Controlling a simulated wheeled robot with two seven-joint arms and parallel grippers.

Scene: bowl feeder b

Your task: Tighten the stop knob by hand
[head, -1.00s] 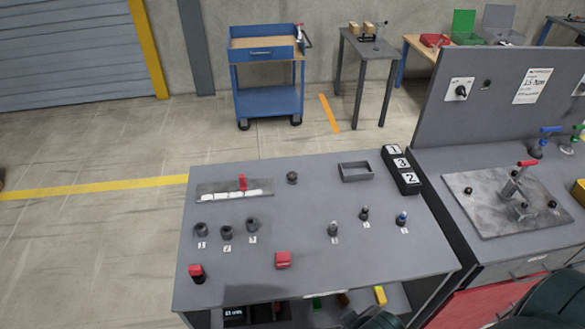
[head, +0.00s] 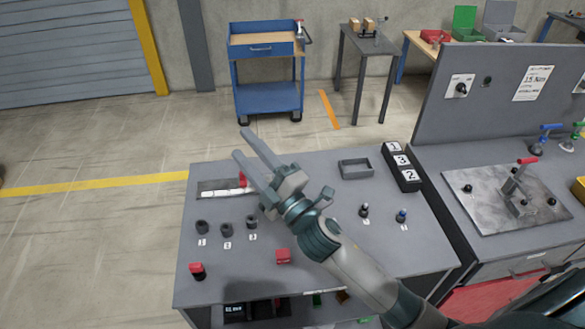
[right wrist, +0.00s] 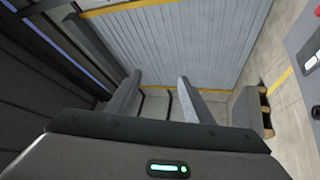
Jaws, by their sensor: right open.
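A small red upright piece (head: 242,180) stands on a flat plate with a white strip (head: 215,193) at the back left of the grey table; I cannot tell if it is the stop knob. My right gripper (head: 241,144) is open and empty. The gripper body covers the spot of a small dark round piece. My left gripper is not in view.
On the table (head: 330,270) stand several dark cups (head: 227,229), a red block (head: 283,256), a red-topped piece (head: 197,271), small pegs (head: 401,215), a grey tray (head: 356,168) and a numbered black block (head: 402,167). A bench with a clamp plate (head: 480,215) is at right.

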